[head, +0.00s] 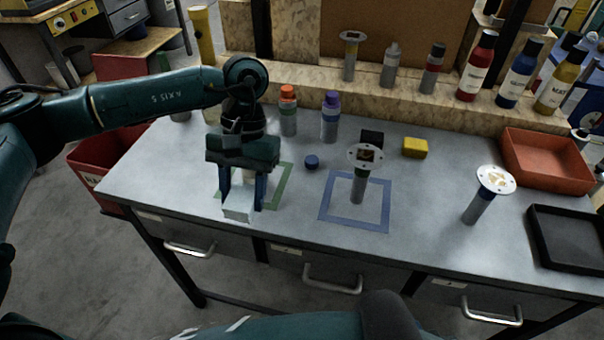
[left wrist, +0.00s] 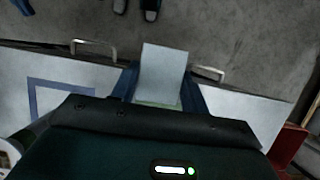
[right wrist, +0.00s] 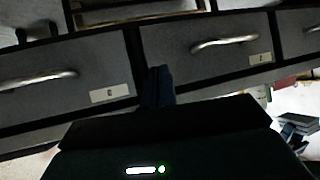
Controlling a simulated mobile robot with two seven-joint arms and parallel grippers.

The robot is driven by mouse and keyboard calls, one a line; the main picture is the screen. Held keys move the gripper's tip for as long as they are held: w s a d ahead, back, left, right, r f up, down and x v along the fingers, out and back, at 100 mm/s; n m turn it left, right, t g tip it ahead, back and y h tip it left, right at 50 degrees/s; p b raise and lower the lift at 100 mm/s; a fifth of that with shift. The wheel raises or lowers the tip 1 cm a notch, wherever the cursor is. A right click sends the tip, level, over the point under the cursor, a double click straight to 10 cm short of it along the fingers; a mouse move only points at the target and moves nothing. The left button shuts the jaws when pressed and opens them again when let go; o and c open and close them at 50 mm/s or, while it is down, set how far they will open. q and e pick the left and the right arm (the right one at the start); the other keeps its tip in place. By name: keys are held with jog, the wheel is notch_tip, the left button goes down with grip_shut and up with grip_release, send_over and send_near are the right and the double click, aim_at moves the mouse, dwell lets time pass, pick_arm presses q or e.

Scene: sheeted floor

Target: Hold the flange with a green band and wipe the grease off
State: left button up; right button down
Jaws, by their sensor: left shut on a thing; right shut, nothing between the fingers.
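My left gripper (head: 242,190) is shut on a pale, flat-sided wipe or block (head: 238,210), held over the green-outlined square (head: 284,190) at the table's left. The pale thing also shows between the fingers in the left wrist view (left wrist: 163,72). A flange (head: 358,190) stands upright in the blue-outlined square (head: 325,215), with a dark green band below its disc and a dark brown patch on top. Another flange (head: 477,209) with pale smears on its disc stands to the right; its band is unclear. My right gripper (right wrist: 158,88) is shut and empty, in front of the drawers.
Orange-capped (head: 288,115) and purple-capped (head: 330,122) bottles stand behind the squares, near a blue cap (head: 312,161) and a yellow block (head: 415,148). A red bin (head: 548,185) and black tray (head: 540,235) occupy the right end. Bottles and another flange (head: 349,62) stand on the shelf.

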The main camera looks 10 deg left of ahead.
pick_arm(q)
jog(key=w+d+r+n+t+h, duration=0.2)
jog(key=w+d+r+n, duration=0.3)
jog(key=w+d+n, duration=0.2)
jog(key=w+d+r+n+t+h, duration=0.2)
jog(key=w+d+r+n, duration=0.4)
jog(key=d+n, duration=0.5)
jog(key=shift+w+d+r+h, duration=0.3)
jog(key=shift+w+d, duration=0.15)
jog(key=shift+w, duration=0.15)
pick_arm(e)
jog(key=c, duration=2.2)
grip_release()
